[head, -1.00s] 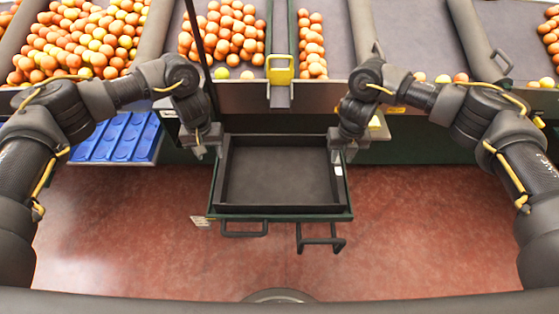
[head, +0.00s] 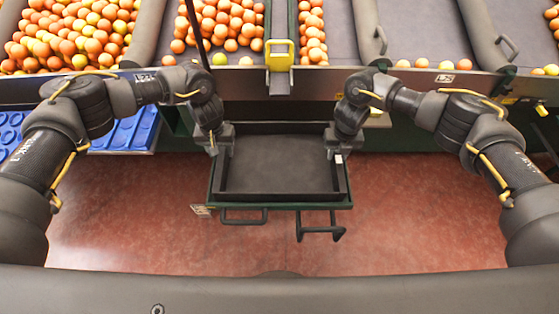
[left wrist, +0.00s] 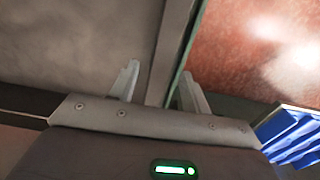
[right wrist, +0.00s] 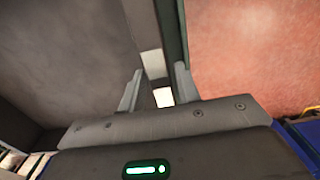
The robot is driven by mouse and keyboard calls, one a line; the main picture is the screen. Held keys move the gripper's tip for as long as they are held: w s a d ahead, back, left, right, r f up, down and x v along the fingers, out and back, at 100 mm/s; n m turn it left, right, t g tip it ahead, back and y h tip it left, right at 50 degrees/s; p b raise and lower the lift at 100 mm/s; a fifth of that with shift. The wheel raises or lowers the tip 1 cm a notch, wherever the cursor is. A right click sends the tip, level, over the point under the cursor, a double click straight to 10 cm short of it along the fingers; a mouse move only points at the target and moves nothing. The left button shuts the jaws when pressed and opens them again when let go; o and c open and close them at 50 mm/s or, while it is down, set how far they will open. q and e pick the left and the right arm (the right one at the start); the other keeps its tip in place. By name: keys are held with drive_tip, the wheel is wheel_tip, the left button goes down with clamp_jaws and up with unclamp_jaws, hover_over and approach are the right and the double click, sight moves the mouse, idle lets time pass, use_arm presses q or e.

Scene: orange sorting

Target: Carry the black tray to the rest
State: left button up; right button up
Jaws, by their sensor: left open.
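The black tray (head: 275,178) sits level in a dark green-edged holder (head: 275,207) in front of the sorting counter, and looks empty. My left gripper (head: 221,145) is at its left wall near the far corner. In the left wrist view its fingers (left wrist: 158,82) stand apart on either side of the wall (left wrist: 168,50). My right gripper (head: 334,150) is at the right wall near the far corner. In the right wrist view its fingers (right wrist: 158,80) straddle the wall (right wrist: 145,30), with a narrower gap; whether they press on it is unclear.
Two dark handles (head: 320,230) stick out at the holder's front. Blue trays (head: 125,133) lie to the left. The counter behind carries several oranges (head: 222,28) and a yellow-topped divider (head: 279,50). The red floor (head: 400,220) in front is open.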

use_arm(q)
drive_tip(key=shift+f, duration=1.85)
use_arm(e)
drive_tip(key=shift+f, duration=1.9)
use_arm(q)
drive_tip(key=c, duration=0.7)
use_arm(e)
drive_tip(key=c, duration=0.7)
use_arm(q)
clamp_jaws()
use_arm(e)
clamp_jaws()
